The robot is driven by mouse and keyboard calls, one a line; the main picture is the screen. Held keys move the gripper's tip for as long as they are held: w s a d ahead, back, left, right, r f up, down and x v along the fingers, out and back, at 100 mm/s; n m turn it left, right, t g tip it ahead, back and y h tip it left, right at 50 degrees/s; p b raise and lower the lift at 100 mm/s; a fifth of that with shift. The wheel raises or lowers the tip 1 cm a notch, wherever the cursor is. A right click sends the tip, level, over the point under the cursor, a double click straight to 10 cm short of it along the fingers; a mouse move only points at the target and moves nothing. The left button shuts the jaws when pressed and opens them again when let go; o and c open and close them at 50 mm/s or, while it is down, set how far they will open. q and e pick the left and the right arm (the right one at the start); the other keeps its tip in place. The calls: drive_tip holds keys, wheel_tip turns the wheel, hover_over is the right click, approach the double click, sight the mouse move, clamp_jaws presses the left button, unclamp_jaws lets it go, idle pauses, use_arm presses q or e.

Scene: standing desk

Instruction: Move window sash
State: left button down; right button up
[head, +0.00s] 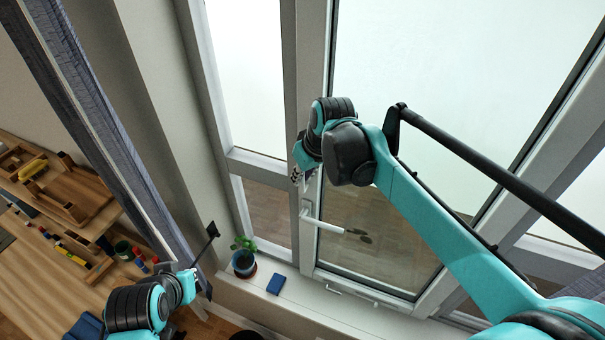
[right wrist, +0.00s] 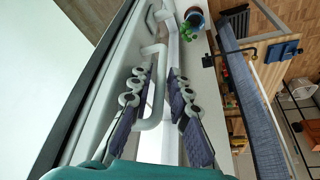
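The window sash (head: 322,250) is a tall pale frame around a large glass pane, at the centre right of the head view. Its white lever handle (head: 332,227) sits on the left stile and points right. The handle also shows in the right wrist view (right wrist: 155,82), between the spread fingers and seemingly apart from them. My right gripper (right wrist: 163,82) is open and empty in front of the sash. In the head view it is just above the handle, partly hidden by my wrist. My left gripper (head: 211,262) is open and empty at the lower left, away from the sash.
A potted plant (head: 244,258) and a small blue box (head: 276,284) stand on the white sill (head: 310,305) below the window. A blue-grey curtain (head: 118,150) hangs at the left. A wooden desk (head: 40,265) with trays and small items is further left.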

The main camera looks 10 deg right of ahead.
clamp_jaws()
drive_tip(key=shift+s, duration=0.1)
drive_tip(key=s+a+n, duration=0.2)
drive_tip(key=s+a, duration=0.2)
drive_tip(key=s, duration=0.4)
drive_tip(key=shift+s+y+p, duration=0.15)
drive_tip(key=shift+y+p, duration=0.25)
drive_tip(key=shift+p, duration=0.05)
unclamp_jaws()
drive_tip(key=shift+s, duration=0.15)
